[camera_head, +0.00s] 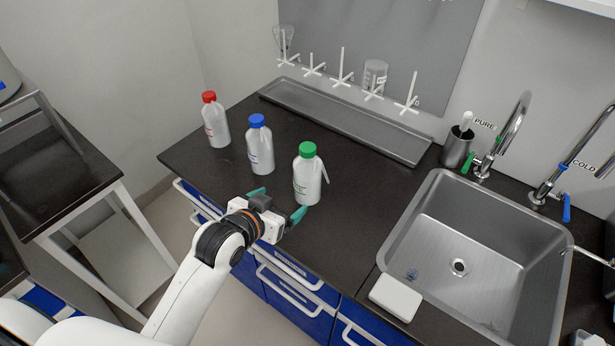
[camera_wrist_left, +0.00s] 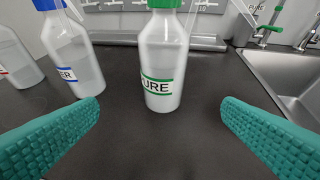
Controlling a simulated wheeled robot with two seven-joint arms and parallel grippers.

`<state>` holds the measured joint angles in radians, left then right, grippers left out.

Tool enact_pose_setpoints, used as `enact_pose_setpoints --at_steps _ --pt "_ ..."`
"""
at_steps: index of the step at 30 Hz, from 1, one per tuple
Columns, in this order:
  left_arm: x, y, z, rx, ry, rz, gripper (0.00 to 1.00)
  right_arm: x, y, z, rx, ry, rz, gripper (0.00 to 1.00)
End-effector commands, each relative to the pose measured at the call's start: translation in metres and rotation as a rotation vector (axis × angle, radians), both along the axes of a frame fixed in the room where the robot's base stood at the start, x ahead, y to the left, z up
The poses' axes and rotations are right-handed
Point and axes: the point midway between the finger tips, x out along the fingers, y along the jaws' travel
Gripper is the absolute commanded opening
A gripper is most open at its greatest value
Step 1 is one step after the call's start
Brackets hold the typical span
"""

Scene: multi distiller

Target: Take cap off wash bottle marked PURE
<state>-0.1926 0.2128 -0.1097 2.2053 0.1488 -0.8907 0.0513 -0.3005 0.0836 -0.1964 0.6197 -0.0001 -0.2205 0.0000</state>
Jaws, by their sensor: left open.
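The wash bottle marked PURE (camera_head: 307,180) is white with a green cap (camera_head: 307,149) and stands upright on the dark counter. In the left wrist view the bottle (camera_wrist_left: 160,62) shows a green-edged label reading "URE", with the lower part of its green cap (camera_wrist_left: 164,3) at the top edge. My left gripper (camera_head: 278,205) is open and empty in front of the bottle. Its teal fingers (camera_wrist_left: 160,130) are wide apart, with the bottle beyond them and apart from them. My right gripper is not in view.
A blue-capped bottle (camera_head: 260,150) and a red-capped bottle (camera_head: 215,123) stand to the left. A metal sink (camera_head: 420,215) is at the right, with a white block (camera_head: 396,297) by its front corner. A long metal tray (camera_head: 345,122) lies along the back wall. Counter between bottles and sink is clear.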

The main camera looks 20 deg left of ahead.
Motion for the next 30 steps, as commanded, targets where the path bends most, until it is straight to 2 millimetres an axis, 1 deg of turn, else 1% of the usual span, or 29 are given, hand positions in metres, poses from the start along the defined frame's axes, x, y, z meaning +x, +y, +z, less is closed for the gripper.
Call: enact_pose_setpoints --at_steps 1,2,5,12,15,20,26,30 --pt "0.009 0.001 0.008 -0.006 -0.035 -0.001 0.89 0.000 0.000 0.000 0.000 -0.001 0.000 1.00" --pt "0.014 0.001 0.012 -0.011 -0.055 -0.002 0.89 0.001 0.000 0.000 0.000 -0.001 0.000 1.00" --pt "0.028 -0.001 0.016 -0.021 -0.087 -0.002 0.89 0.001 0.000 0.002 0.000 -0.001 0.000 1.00" --pt "0.066 -0.009 0.001 -0.022 -0.087 -0.003 0.89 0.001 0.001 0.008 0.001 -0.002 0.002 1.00" --pt "0.076 -0.011 -0.005 -0.022 -0.086 -0.003 0.89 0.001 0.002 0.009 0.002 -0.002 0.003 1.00" --pt "0.085 -0.014 -0.009 -0.022 -0.086 -0.003 0.89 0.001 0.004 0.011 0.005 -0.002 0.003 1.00" --pt "0.107 -0.026 -0.021 -0.023 -0.085 -0.004 0.89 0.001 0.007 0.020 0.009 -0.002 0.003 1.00" --pt "0.122 -0.028 -0.028 -0.021 -0.087 -0.003 0.89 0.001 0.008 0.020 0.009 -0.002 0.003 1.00"
